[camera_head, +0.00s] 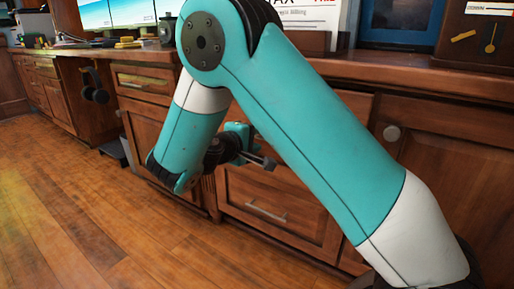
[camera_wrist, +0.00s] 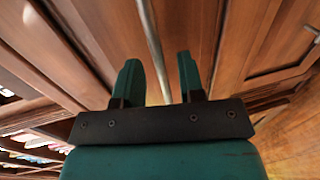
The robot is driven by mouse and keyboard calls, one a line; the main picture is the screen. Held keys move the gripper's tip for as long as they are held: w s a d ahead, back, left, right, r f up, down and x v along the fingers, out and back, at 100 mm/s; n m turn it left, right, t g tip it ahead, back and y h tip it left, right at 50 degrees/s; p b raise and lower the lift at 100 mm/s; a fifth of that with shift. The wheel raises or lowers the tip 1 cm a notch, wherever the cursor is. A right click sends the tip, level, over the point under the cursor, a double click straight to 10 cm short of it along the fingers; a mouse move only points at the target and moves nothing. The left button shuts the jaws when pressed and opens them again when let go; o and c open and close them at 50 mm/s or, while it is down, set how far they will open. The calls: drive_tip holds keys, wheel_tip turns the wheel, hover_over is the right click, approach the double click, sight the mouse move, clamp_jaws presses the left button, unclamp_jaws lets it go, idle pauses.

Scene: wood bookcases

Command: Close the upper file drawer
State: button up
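In the head view my gripper (camera_head: 266,162) is at the front of the wood cabinets, partly hidden by my arm. The upper file drawer is mostly behind my arm there, and how far it stands out cannot be told. The lower drawer front (camera_head: 310,222) with its metal bar handle (camera_head: 265,212) shows below my gripper and looks flush. In the wrist view my gripper (camera_wrist: 157,75) has its two teal fingers apart. A metal bar handle (camera_wrist: 148,30) runs lengthwise in the gap between them, in front of wood panels. Whether the fingers touch the bar is unclear.
A wood counter (camera_head: 430,78) runs above the cabinets. A cabinet door with a round knob (camera_head: 391,132) is at the right. Another drawer (camera_head: 143,83) is further left. The wood floor (camera_head: 90,215) at the left front is clear.

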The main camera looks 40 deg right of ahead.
drive_tip(key=shift+w+d+f, duration=0.1)
drive_tip(key=shift+w+d, duration=0.15)
drive_tip(key=shift+d, duration=0.45)
clamp_jaws()
drive_tip(key=shift+w+d, duration=0.1)
drive_tip(key=shift+d, duration=0.2)
drive_tip(key=shift+r+p+x, duration=0.2)
drive_tip(key=shift+p+x, duration=0.35)
drive_tip(key=shift+x, duration=0.35)
drive_tip(key=shift+r+p+x, duration=0.15)
drive_tip(key=shift+p+x, duration=0.4)
drive_tip(key=shift+x, duration=0.35)
drive_tip(key=shift+w+d, duration=0.1)
unclamp_jaws()
drive_tip(key=shift+d, duration=0.1)
